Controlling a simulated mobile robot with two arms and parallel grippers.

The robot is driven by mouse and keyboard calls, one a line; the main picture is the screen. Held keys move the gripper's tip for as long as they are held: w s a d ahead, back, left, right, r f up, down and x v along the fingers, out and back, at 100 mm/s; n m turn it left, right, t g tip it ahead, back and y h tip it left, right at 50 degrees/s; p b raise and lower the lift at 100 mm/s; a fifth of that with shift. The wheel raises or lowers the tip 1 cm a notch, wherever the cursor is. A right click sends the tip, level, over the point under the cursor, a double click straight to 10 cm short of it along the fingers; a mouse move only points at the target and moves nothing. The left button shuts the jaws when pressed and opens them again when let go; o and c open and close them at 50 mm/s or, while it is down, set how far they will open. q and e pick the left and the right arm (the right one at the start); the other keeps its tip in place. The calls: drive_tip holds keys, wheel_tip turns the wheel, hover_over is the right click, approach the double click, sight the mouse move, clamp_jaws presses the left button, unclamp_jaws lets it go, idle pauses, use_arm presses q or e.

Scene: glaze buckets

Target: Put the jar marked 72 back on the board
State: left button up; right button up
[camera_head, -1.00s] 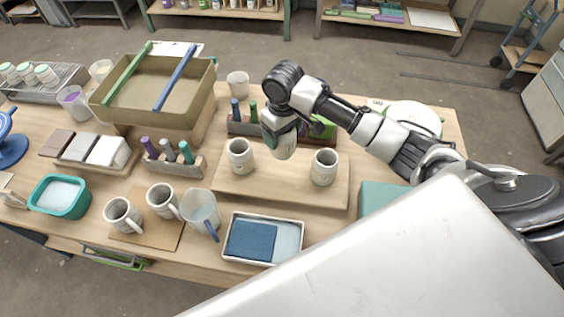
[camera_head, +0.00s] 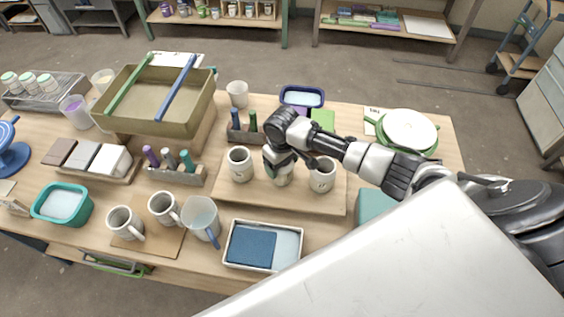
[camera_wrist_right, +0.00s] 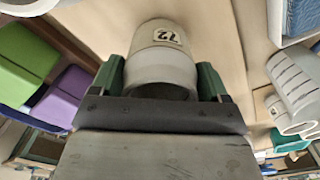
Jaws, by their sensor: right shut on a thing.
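The jar marked 72 (camera_wrist_right: 160,62) is pale and cylindrical, with its number label showing in the right wrist view. My right gripper (camera_head: 281,163) is shut on it, with one green-padded finger on each side. In the head view the jar (camera_head: 282,178) is upright in the gap between two similar jars, the left one (camera_head: 240,165) and the right one (camera_head: 322,175), over the wooden board (camera_head: 270,199). It is at or very near the board's surface; I cannot tell whether it touches. My left gripper is out of view.
A marker rack (camera_head: 243,134) and a blue-rimmed tray (camera_head: 301,97) are behind the board. A white tray with a blue pad (camera_head: 262,245) lies in front. Mugs (camera_head: 164,208) and a large jug (camera_head: 201,219) stand front left. A teal box (camera_head: 373,207) is at the right.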

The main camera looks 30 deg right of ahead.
drive_tip(key=o, duration=1.1)
wheel_tip(320, 180, up, 12)
drive_tip(key=b, duration=0.1)
